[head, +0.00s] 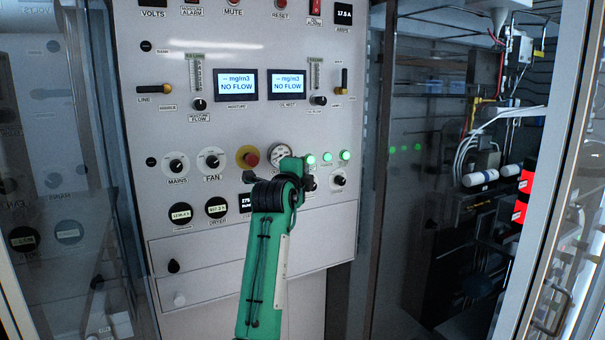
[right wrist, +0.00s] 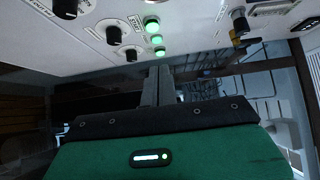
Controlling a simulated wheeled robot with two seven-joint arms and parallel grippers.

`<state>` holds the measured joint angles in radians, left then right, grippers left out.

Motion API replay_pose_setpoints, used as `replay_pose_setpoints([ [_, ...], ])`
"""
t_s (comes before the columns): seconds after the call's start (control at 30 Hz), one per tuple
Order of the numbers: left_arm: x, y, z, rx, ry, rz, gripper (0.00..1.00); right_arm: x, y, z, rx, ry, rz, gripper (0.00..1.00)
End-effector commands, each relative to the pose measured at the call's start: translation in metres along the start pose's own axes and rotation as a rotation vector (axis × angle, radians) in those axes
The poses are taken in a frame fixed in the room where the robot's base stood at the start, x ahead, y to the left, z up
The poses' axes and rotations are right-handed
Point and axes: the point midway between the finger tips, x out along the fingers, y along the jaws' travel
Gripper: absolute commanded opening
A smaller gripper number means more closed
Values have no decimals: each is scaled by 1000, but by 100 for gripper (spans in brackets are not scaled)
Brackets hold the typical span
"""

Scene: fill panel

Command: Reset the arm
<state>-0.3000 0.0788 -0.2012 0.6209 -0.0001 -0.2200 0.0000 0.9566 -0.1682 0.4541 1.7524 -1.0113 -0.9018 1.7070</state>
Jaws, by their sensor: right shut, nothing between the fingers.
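My green right arm rises from the bottom of the head view in front of the grey control panel (head: 225,130). My right gripper (head: 309,183) is at the panel's lower right, by the row of green-lit buttons (head: 327,157) and a black knob (head: 339,180). In the right wrist view the gripper (right wrist: 158,85) is shut and empty, its fingers pointing towards the panel's edge just below the green buttons (right wrist: 157,39). I cannot tell whether the fingertips touch the panel. My arm hides part of the panel below the gauge. My left gripper is not in view.
A red emergency button (head: 250,158) and a round gauge (head: 279,153) are close to the arm. Two screens (head: 236,85) read NO FLOW. Glass doors flank the panel; a metal door frame (head: 548,180) stands at the right. Cables and red parts (head: 523,195) show behind glass.

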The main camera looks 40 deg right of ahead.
Motion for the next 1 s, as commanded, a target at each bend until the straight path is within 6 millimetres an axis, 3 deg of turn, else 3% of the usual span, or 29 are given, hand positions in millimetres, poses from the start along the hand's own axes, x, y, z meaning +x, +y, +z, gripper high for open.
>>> replay_pose_setpoints([
  [0.33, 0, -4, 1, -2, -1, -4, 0, 0, 4, 4, -14, -7, 2, 0],
  [0.47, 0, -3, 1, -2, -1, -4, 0, 4, 36, 31, -130, -63, 13, 0],
  [0.57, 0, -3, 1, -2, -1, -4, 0, 4, 88, 69, -297, -152, 26, 0],
  [0.73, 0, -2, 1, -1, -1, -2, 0, -9, 205, 128, -609, -333, 49, 0],
  [0.9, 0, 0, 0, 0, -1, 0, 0, -37, 329, 160, -877, -511, 73, 0],
  [1.0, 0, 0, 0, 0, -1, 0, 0, -60, 403, 166, -1016, -615, 87, 0],
])
